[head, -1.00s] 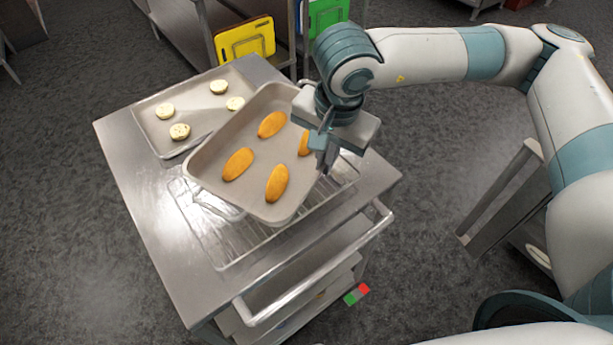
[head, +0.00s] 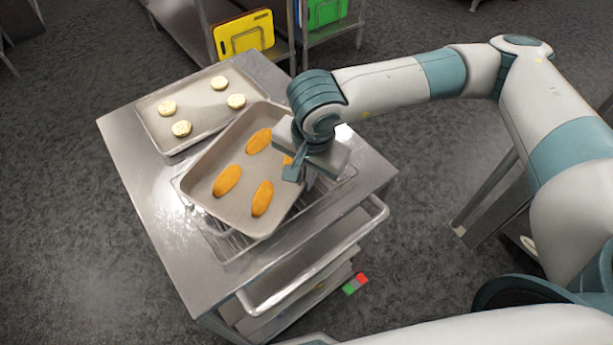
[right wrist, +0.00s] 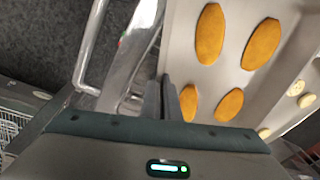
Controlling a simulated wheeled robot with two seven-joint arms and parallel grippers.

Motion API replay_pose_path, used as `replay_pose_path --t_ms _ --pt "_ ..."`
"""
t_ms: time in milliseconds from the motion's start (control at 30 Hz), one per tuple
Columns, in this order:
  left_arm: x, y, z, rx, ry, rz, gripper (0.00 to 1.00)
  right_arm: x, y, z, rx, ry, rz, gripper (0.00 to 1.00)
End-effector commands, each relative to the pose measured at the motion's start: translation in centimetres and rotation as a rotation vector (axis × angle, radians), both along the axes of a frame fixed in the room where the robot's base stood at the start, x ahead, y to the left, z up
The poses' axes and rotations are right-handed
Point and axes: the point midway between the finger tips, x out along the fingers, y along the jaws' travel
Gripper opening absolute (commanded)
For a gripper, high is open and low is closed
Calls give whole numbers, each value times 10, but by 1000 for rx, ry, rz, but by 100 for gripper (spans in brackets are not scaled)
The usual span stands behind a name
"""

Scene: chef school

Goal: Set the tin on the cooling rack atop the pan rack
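The tin (head: 221,201), a shallow beige-grey tray holding several orange oval pastries, is over the wire cooling rack (head: 228,244) on top of the steel pan rack (head: 160,222). It sits askew to the wire rack and hides most of it. I cannot tell whether the tin touches the wires. My right gripper (head: 297,174) is shut on the tin's right rim. The right wrist view shows the fingers (right wrist: 167,98) at the rim of the tin (right wrist: 226,55). My left gripper is not in view.
A second tray (head: 150,123) with several pale round pieces lies just behind the tin on the same top. A rail handle (head: 320,262) runs along the pan rack's front right side. Yellow (head: 244,35) and green (head: 326,10) boards stand on a shelf behind.

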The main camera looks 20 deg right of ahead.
Motion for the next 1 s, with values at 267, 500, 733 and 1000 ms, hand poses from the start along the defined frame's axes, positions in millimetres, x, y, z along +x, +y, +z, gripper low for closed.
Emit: replay_pose_path --t_ms 267,500,733,1000 --pt "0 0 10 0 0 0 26 1 1 -14 3 -4 0 0" --pt "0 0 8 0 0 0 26 1 1 -15 3 -4 0 0" --pt "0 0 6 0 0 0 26 0 0 -16 0 0 0 21" --pt "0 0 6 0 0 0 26 0 0 -16 -1 -1 0 21"
